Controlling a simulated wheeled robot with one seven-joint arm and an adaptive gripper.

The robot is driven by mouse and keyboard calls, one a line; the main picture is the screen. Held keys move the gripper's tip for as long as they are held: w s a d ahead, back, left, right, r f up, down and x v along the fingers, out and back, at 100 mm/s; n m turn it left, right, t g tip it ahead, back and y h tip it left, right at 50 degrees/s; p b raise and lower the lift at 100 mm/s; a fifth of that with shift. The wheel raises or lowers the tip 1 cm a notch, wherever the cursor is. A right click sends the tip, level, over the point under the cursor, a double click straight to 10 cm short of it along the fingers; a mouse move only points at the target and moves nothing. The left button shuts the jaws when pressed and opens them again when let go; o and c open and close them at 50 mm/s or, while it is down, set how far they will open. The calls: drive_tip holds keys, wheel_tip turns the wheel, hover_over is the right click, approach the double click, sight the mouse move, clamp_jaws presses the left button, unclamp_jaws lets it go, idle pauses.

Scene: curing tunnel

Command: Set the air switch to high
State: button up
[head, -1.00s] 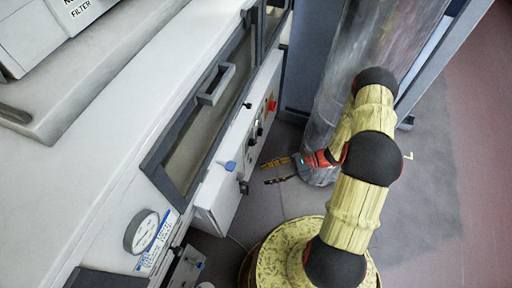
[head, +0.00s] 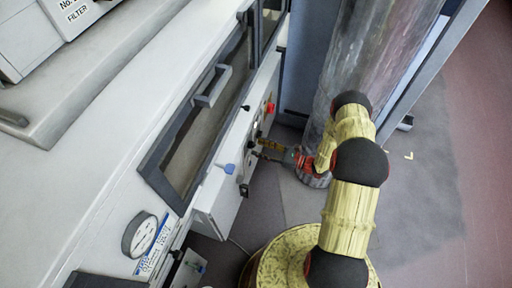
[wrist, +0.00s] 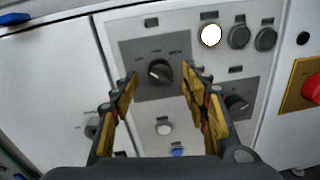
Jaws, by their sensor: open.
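In the wrist view a dark rotary switch (wrist: 160,71) sits on a grey plate with small labels above it, too small to read. Its pointer is turned toward the left. A second dark rotary switch (wrist: 236,103) sits on another grey plate lower right; I cannot tell from the lettering which one is the air switch. My gripper (wrist: 160,84) is open, with its yellow-and-black fingers to either side of the first switch in the picture; contact is not visible. In the head view my gripper (head: 258,149) points left at the white panel front, hiding part of the controls.
A red button on a yellow plate (wrist: 312,88) is at the right. A lit white lamp (wrist: 210,35) and two dark round fittings are above. A white button and a blue button (wrist: 177,152) lie below.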

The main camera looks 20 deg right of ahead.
sight(252, 145)
drive_tip(key=shift+x, duration=1.2)
drive_tip(key=shift+c, duration=1.1)
drive_tip(key=c, duration=0.9)
drive_tip(key=shift+c, duration=0.2)
